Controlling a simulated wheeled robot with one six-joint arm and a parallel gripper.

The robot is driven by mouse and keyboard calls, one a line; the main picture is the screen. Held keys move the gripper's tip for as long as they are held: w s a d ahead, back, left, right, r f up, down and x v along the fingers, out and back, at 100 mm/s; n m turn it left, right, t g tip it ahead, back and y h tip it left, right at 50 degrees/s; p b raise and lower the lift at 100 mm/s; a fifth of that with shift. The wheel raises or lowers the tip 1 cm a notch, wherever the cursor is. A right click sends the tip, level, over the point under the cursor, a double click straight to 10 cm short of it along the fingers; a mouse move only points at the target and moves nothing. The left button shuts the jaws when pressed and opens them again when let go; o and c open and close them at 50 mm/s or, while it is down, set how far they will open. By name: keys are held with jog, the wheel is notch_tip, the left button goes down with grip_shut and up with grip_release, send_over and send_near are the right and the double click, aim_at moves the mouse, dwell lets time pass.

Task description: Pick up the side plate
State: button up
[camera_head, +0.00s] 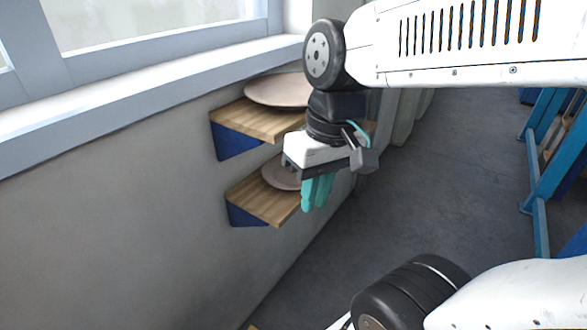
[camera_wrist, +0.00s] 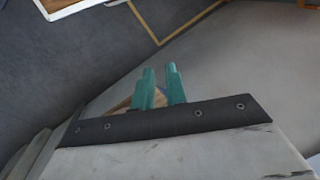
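A smaller pinkish plate, which looks like the side plate (camera_head: 279,176), lies on the lower wooden shelf (camera_head: 262,200) in the head view. Its right part is hidden behind my gripper. A larger pinkish plate (camera_head: 277,91) lies on the upper shelf (camera_head: 250,122), partly hidden by my arm. My gripper (camera_head: 316,194) has teal fingers pointing down, at the right side of the smaller plate. In the wrist view my gripper (camera_wrist: 160,70) shows a narrow gap between its two fingers, with no plate clearly held. I cannot tell whether the fingers touch the plate.
Both shelves stand on blue brackets against a grey wall below a window sill (camera_head: 150,97). The upper shelf overhangs near my wrist. The grey floor (camera_head: 440,190) to the right is open, up to a blue frame (camera_head: 560,150) at the right edge.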

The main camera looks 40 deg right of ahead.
jog(key=w+d+f+m+t+y, duration=0.15)
jog(key=w+d+f+y, duration=0.25)
jog(key=w, duration=0.4)
jog(key=w+d+f+m+t+y, duration=0.1)
jog(key=w+d+f+m+y, duration=0.25)
jog(key=w, duration=0.45)
jog(key=w+d+f+m+t+h, duration=0.1)
jog(key=w+d+f+m+t, duration=0.2)
jog(key=d+f, duration=0.55)
jog(key=w+d+f+m+t+h, duration=0.1)
jog(key=w+d+f+m+t, duration=0.15)
jog(key=d+f+t, duration=0.6)
jog(key=w+g, duration=0.1)
jog(key=w+a+g, duration=0.1)
jog(key=w+a+m+g, duration=0.1)
jog(key=w, duration=0.1)
jog(key=shift+w+r, duration=0.1)
jog(key=shift+r, duration=0.25)
grip_shut()
jog(key=shift+r, duration=0.1)
